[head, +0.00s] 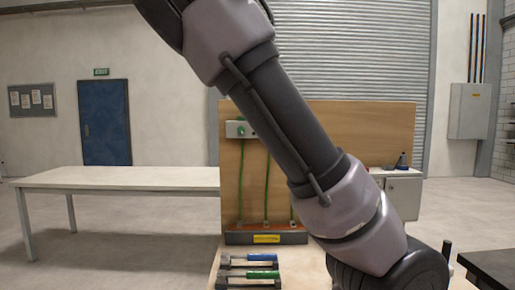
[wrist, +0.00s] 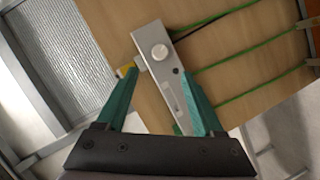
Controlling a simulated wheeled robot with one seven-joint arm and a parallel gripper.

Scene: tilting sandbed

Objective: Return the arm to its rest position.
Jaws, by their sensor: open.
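My arm (head: 285,120) crosses the head view from the top centre down to the lower right, in front of the wooden panel. My gripper does not show in the head view. In the wrist view my gripper (wrist: 158,76) has its two green fingers spread apart, with nothing held. A grey metal box (wrist: 152,36) with a round pale knob (wrist: 160,52) appears between and beyond the fingers. I cannot tell how far the fingers are from it.
The upright wooden panel (head: 375,130) carries a grey box (head: 232,129) and green cords (head: 266,185). Tools with green and blue handles (head: 262,274) lie on the bench before it. A long white table (head: 120,178) stands left; a dark surface (head: 492,268) is lower right.

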